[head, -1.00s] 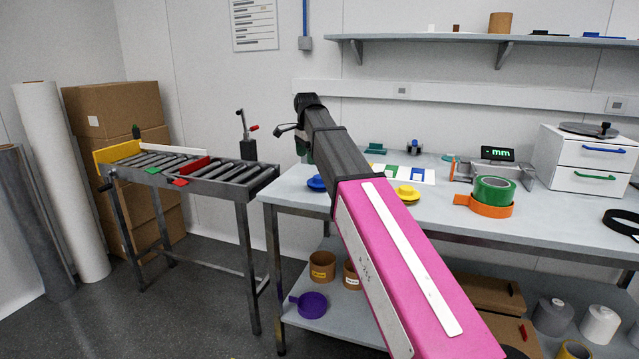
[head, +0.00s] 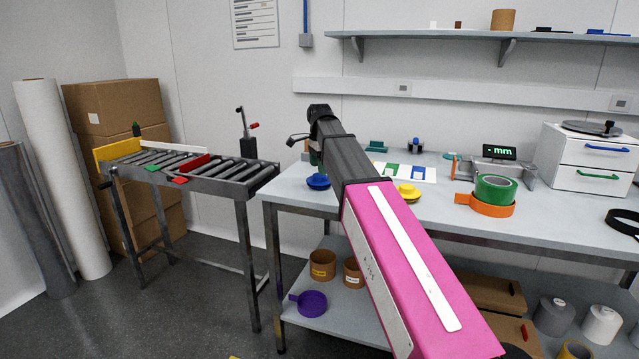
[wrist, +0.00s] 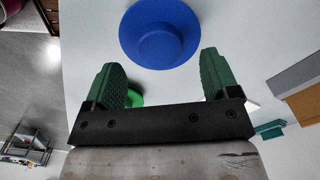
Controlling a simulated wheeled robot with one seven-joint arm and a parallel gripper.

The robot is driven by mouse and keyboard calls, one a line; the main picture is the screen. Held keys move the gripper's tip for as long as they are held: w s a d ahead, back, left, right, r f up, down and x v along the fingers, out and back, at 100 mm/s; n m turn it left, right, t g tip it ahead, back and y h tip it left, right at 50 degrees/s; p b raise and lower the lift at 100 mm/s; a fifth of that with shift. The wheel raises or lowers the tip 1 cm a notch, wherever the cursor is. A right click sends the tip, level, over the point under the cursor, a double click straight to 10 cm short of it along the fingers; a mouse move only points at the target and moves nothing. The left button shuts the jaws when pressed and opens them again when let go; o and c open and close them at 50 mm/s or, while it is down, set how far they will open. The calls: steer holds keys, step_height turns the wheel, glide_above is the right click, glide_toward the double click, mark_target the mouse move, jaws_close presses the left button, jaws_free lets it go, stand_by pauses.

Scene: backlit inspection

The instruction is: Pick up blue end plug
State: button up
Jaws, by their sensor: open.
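The blue end plug (head: 318,182) sits near the left front corner of the bench, and shows as a round flanged disc with a raised centre. In the wrist view the blue end plug (wrist: 161,32) lies just beyond the fingertips, roughly centred between them. My gripper (wrist: 160,72) is open with green ridged fingers, and nothing is between them. In the head view my arm hides most of the gripper (head: 314,158), which is just above the blue plug.
A green round thing (wrist: 134,98) shows beside the left finger. A yellow plug (head: 408,192) sits right of my arm on the bench (head: 450,205). Green tape (head: 494,188) and an orange ring stand further right. A roller conveyor (head: 190,165) is at the left.

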mark_target(319, 181)
step_height(319, 181, down, 4)
steer(key=shift+r, duration=0.25)
steer(key=c, duration=0.9)
steer(key=shift+r, duration=0.15)
